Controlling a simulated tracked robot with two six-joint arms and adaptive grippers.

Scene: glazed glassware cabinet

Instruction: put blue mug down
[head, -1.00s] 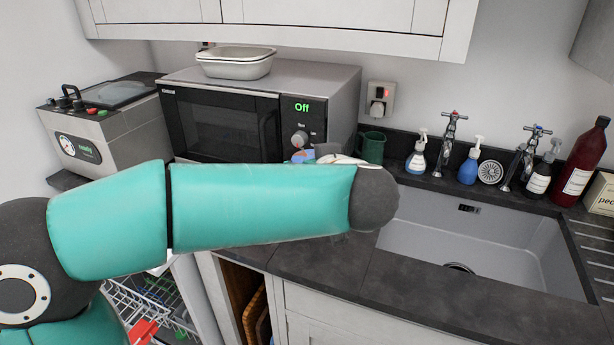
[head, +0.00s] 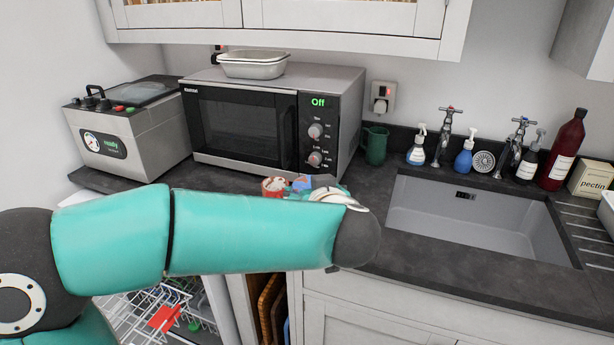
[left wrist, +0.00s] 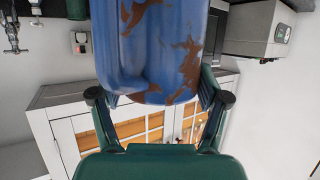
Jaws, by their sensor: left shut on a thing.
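The blue mug (left wrist: 160,50) fills the top middle of the left wrist view, with brown stains on its side. My left gripper (left wrist: 160,98) is shut on it, with a dark finger on each side. In the head view only a small blue part of the mug (head: 301,183) shows above my teal forearm, in front of the microwave. The forearm hides most of the gripper, and I cannot tell whether the mug touches the worktop. My right gripper is in neither view.
A small red and white item (head: 273,187) is close left of the mug. The microwave (head: 240,125) stands behind, with a green mug (head: 375,145) to its right. The sink (head: 475,220) lies right, and an open dishwasher rack (head: 145,310) below left.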

